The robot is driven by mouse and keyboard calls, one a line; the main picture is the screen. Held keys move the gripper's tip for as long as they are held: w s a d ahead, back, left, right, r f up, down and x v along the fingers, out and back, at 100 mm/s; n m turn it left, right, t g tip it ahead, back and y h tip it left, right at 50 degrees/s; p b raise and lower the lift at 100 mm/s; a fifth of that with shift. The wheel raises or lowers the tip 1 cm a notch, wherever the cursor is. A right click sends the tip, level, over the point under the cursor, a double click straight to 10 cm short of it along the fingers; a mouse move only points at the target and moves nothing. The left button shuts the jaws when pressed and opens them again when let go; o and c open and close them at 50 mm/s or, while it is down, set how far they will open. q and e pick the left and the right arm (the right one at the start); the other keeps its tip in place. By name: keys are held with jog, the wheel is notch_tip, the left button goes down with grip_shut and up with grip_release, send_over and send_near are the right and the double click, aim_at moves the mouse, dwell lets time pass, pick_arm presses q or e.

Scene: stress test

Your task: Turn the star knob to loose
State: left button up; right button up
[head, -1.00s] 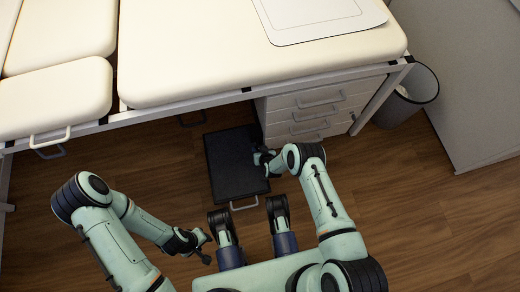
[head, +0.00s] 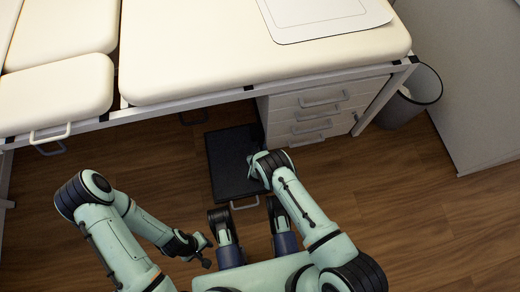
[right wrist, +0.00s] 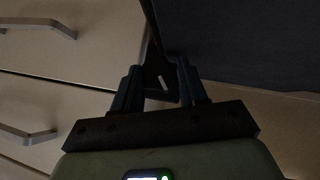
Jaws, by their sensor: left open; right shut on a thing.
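My right gripper (head: 254,160) is over the right edge of a black flat box in the head view, its tips partly hidden by my wrist. In the right wrist view my right gripper (right wrist: 160,87) is shut on a dark part with a small white mark (right wrist: 164,82). This part looks like the star knob, but it is too dark to make out its shape or any loose or tight marking. A dark bar runs up from it. My left gripper (head: 203,247) is open and empty, low over the floor at the left.
The black box (head: 228,175) with a front handle lies on the wooden floor. A cream padded couch (head: 250,60) on a metal frame overhangs it. A white drawer unit (head: 310,120) stands right of the box. A grey bin (head: 410,100) stands further right. Floor at the right is clear.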

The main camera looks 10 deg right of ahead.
jog(key=o, duration=1.1)
jog(key=shift+c, duration=0.2)
